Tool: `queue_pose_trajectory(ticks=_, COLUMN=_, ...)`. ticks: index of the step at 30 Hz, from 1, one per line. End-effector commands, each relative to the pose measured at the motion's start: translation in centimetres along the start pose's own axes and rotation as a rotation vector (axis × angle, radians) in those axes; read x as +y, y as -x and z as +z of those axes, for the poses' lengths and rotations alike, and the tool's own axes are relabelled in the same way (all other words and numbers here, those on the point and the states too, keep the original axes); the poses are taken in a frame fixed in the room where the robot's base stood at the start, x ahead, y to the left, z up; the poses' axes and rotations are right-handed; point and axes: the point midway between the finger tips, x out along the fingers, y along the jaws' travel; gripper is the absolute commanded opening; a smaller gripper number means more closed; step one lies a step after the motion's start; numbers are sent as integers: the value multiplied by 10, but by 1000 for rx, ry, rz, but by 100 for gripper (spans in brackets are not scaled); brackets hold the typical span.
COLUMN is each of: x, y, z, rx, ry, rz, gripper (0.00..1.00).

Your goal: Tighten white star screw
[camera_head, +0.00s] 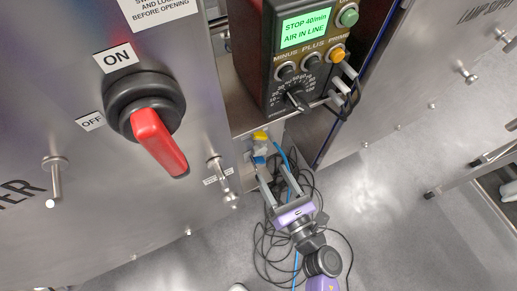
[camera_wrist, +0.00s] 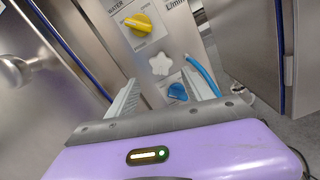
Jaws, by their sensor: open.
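The white star screw (camera_wrist: 160,64) shows in the wrist view on a metal panel, between a yellow knob above it and a blue knob below it. My gripper (camera_wrist: 163,84) is open, with its two fingers pointing toward the panel. The screw appears between the fingertips in the picture, and nothing is held. I cannot tell how far the fingertips are from it. In the head view my gripper (camera_head: 279,178) is low at the centre, just in front of the panel. The screw cannot be made out clearly there.
The yellow knob (camera_wrist: 144,24) and blue knob (camera_wrist: 178,92) sit close to the screw. A blue hose (camera_wrist: 203,76) curves beside the right finger. A pump box (camera_head: 300,55) stands above, with black cables (camera_head: 262,245) hanging below. A red-handled switch (camera_head: 158,142) sticks out at left.

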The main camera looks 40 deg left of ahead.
Motion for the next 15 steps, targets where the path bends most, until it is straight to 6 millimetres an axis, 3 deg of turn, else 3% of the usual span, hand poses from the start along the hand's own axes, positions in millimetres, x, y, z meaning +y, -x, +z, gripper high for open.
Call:
queue_pose_trajectory(ticks=5, x=0, y=-13, z=0, rx=-3, ry=25, rz=0, gripper=60)
queue_pose_trajectory(ticks=15, x=-1, y=-63, z=1, rx=-4, ry=20, rz=-2, gripper=60)
